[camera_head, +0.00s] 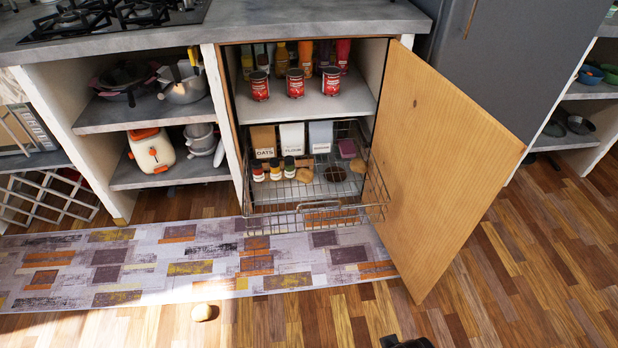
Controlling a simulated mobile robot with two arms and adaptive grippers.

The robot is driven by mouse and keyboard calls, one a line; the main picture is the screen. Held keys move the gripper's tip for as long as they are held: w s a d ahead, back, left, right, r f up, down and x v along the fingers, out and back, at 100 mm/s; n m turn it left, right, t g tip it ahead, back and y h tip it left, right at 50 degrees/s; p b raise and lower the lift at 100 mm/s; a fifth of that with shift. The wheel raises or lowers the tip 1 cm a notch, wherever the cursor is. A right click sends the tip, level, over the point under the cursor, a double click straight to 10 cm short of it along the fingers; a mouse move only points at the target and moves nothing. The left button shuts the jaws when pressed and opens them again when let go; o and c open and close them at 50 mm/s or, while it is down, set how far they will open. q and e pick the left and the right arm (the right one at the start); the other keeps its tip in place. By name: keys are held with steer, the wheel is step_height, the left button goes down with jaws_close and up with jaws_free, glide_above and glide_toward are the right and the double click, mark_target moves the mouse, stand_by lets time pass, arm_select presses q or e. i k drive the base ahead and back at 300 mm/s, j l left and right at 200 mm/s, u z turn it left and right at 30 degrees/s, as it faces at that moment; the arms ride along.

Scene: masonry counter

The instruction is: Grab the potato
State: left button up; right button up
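A round, pale tan potato (201,312) lies on the wooden floor, just in front of the patterned rug at the lower left. Two more tan, potato-like lumps lie in the wire pull-out basket (320,217) of the open cabinet: one lump (304,175) near the middle and another lump (357,166) at the right. A black part that looks like my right gripper (405,342) just enters at the bottom edge, right of centre, away from all of them. Its fingers are cut off, so its opening does not show. My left gripper is not in view.
The wooden cabinet door (440,160) stands wide open to the right of the basket. Red cans (295,83) fill the shelf above; spice jars (275,170) and labelled boxes (291,136) stand in the basket. The rug (180,262) and front floor are largely clear.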

mark_target(202, 312)
steer(key=u, duration=1.05)
